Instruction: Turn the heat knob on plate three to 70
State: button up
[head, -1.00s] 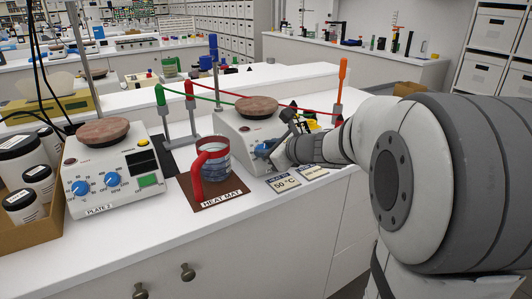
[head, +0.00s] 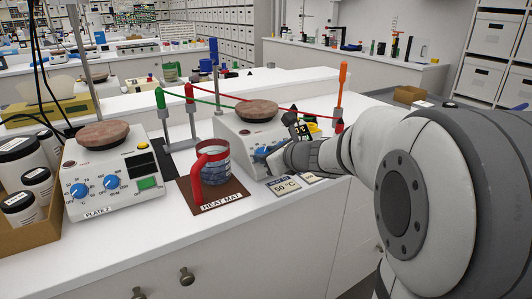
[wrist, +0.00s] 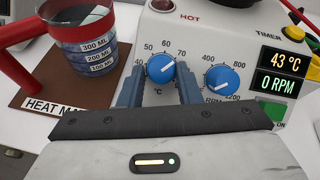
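The hot plate (head: 240,124), taken as plate three, stands behind the red-handled beaker. In the wrist view its blue heat knob (wrist: 161,68) sits on a scale with 40, 50, 60 and 70 readable. The knob's white mark points up and right, roughly toward 70. My gripper (wrist: 160,78) has its two blue fingers apart, one on each side of the knob. A gap shows between fingers and knob; contact cannot be told. In the head view my gripper (head: 272,157) is at the plate's front, partly hiding its controls.
The RPM knob (wrist: 222,80) is just right of the right finger. A display (wrist: 283,72) reads 43 °C and 0 RPM. The beaker (head: 214,164) stands on a heat mat (head: 222,200) to the left. Plate 2 (head: 97,155) is farther left. A 50 °C card (head: 284,187) lies in front.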

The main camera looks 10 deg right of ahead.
jog(key=o, duration=0.4)
jog(key=shift+r, duration=0.15)
jog(key=shift+s+d+r, duration=0.1)
jog(key=shift+s+r, duration=0.05)
jog(key=p+v, duration=0.1)
jog(key=v, duration=0.6)
jog(key=shift+s+p, duration=0.2)
jog(key=shift+p, duration=0.1)
